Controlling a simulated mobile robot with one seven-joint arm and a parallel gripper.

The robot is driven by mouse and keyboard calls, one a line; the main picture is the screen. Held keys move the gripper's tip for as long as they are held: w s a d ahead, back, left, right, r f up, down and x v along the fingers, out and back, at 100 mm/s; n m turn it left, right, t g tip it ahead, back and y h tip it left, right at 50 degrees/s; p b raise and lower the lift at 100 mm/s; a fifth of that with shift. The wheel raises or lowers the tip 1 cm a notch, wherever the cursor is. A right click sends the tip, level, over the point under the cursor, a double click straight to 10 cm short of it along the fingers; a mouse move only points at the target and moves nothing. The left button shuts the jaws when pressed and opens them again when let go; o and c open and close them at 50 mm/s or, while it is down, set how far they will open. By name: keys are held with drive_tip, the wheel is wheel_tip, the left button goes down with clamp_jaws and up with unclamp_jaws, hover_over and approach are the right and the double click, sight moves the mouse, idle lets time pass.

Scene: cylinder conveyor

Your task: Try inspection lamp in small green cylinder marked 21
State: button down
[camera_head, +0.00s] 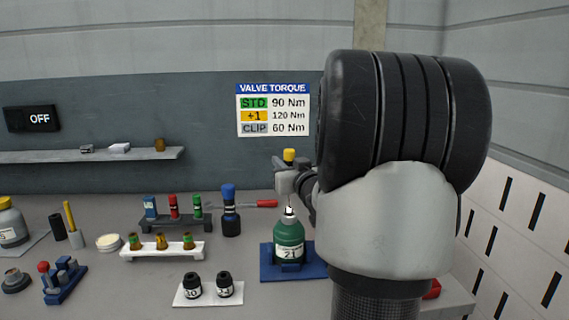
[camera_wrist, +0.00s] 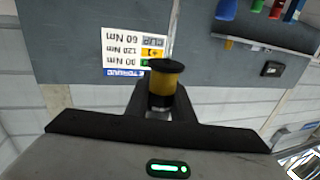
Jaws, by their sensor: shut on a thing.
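The small green cylinder (camera_head: 289,236) marked 21 stands upright on a blue pad (camera_head: 268,273) on the bench, in the middle of the head view. My gripper (camera_head: 289,182) is above it, shut on the inspection lamp (camera_head: 289,155). The lamp's yellow top sticks up over the jaws, and a thin stem runs down from them towards the cylinder's neck. I cannot tell whether the stem's tip is inside the neck or just above it. The wrist view shows the lamp's yellow body and black end (camera_wrist: 166,85) between the jaws; the cylinder is not in that view.
Two small black bottles (camera_head: 208,287) stand on a white plate in front left. Racks (camera_head: 172,222) of coloured items stand farther left. My arm hides the bench at right.

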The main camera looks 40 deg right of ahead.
drive_tip(key=shift+f+b, duration=2.45)
drive_tip(key=shift+f, duration=0.3)
drive_tip(key=shift+r, duration=0.15)
idle(0.4)
wheel_tip(320, 180, up, 10)
drive_tip(key=p, duration=0.7)
idle(0.7)
idle(1.3)
